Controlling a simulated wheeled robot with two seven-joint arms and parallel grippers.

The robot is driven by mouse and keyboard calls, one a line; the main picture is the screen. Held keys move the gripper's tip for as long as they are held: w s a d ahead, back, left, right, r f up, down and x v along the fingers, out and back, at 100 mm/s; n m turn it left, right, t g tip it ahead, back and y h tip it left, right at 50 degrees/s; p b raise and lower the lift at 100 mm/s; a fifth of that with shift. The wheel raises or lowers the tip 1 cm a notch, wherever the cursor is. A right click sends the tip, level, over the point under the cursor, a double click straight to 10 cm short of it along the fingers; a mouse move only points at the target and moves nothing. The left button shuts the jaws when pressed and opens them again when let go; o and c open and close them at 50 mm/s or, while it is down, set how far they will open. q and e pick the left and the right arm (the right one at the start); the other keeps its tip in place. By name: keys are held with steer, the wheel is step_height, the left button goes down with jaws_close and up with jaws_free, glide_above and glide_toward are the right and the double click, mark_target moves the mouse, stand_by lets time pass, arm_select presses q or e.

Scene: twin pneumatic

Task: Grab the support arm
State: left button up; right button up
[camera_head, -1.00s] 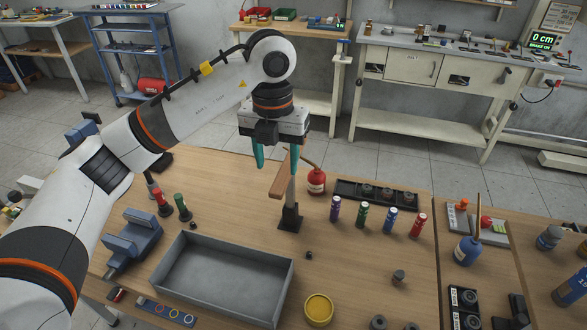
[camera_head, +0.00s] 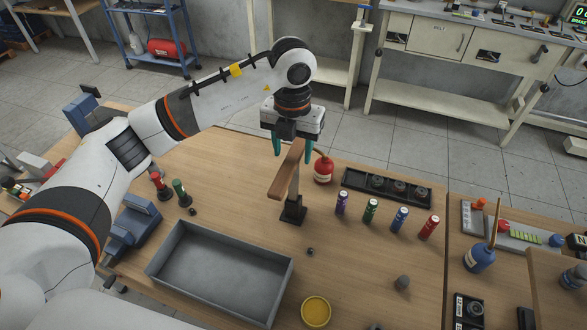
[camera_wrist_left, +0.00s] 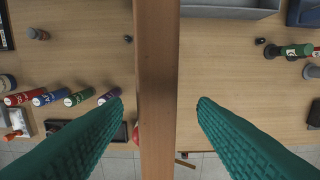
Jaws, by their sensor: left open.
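The support arm (camera_head: 281,179) is a wooden bar held level on top of a dark upright stand (camera_head: 293,211) on the workbench. My left gripper (camera_head: 292,147) is open, with its teal fingers pointing down at the bar's far end. In the left wrist view, the bar (camera_wrist_left: 157,80) runs lengthwise between the two open fingers (camera_wrist_left: 160,108), with a visible gap on each side. The height of the fingertips relative to the bar is hard to tell. My right gripper is not in view.
A grey tray (camera_head: 168,277) lies left of the stand. A red oil can (camera_head: 323,169) stands close behind the bar. Several coloured cylinders (camera_head: 371,210) stand to the right, before a black holder (camera_head: 360,184). A yellow round tin (camera_head: 316,311) is at the front.

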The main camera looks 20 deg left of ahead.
mark_target(294, 188)
arm_select(q)
steer(key=shift+f+p, duration=0.3)
steer(key=shift+f, duration=0.15)
step_height(294, 188, down, 4)
steer(key=shift+d+r+p, duration=0.15)
steer(key=shift+r+p, duration=0.1)
steer(key=shift+p, duration=0.55)
steer(key=shift+f, duration=0.4)
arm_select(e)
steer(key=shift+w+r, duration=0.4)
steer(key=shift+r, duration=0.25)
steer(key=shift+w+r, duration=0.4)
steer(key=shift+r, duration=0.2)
arm_select(q)
steer(key=shift+c, duration=0.4)
jaws_close()
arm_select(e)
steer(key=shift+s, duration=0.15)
